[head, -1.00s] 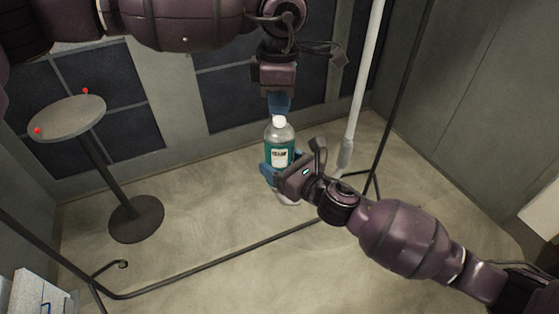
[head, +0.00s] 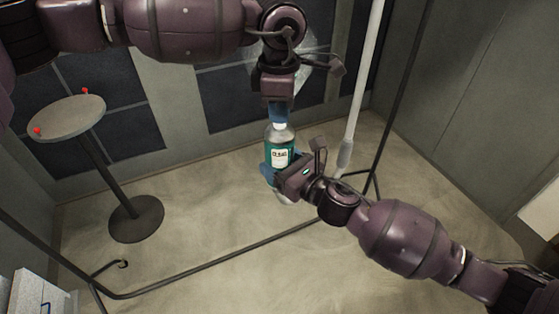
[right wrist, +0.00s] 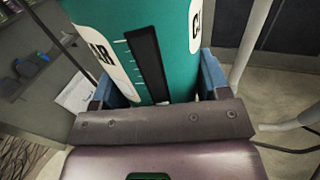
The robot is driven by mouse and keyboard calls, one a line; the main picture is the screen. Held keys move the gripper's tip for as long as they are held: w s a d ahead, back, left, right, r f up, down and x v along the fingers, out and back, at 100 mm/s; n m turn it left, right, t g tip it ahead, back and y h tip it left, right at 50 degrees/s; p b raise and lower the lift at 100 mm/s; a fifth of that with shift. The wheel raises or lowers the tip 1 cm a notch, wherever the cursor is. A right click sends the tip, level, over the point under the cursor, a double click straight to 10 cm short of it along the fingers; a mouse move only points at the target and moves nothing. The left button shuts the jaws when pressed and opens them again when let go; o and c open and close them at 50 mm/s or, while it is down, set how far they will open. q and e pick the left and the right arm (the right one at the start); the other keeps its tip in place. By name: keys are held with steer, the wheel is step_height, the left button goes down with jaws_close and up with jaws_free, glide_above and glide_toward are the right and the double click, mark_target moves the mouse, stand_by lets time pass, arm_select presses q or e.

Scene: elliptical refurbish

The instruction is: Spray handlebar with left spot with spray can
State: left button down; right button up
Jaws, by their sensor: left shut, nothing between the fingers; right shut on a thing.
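The spray can (head: 281,156) is a teal bottle with a clear top, a white cap and a white label. It stands roughly upright in the head view. My right gripper (head: 270,172) is shut around its lower body; the can also fills the upper middle of the right wrist view (right wrist: 180,45), between the blue fingers. My left gripper (head: 279,113) is shut and empty, pointing down onto the can's top and partly hiding the cap. A pale, see-through mist (head: 311,55) shows behind my left wrist. I cannot make out a handlebar or its spot.
A round-topped stand (head: 66,117) with two small red balls on its rim is at the left. A white pole (head: 358,85) and a thin black frame (head: 215,259) stand near my right arm. The floor (head: 215,210) between is clear.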

steer(key=shift+r, duration=0.25)
arm_select(q)
steer(key=shift+r, duration=2.5)
arm_select(e)
steer(key=shift+f, duration=0.15)
arm_select(q)
step_height(320, 180, up, 12)
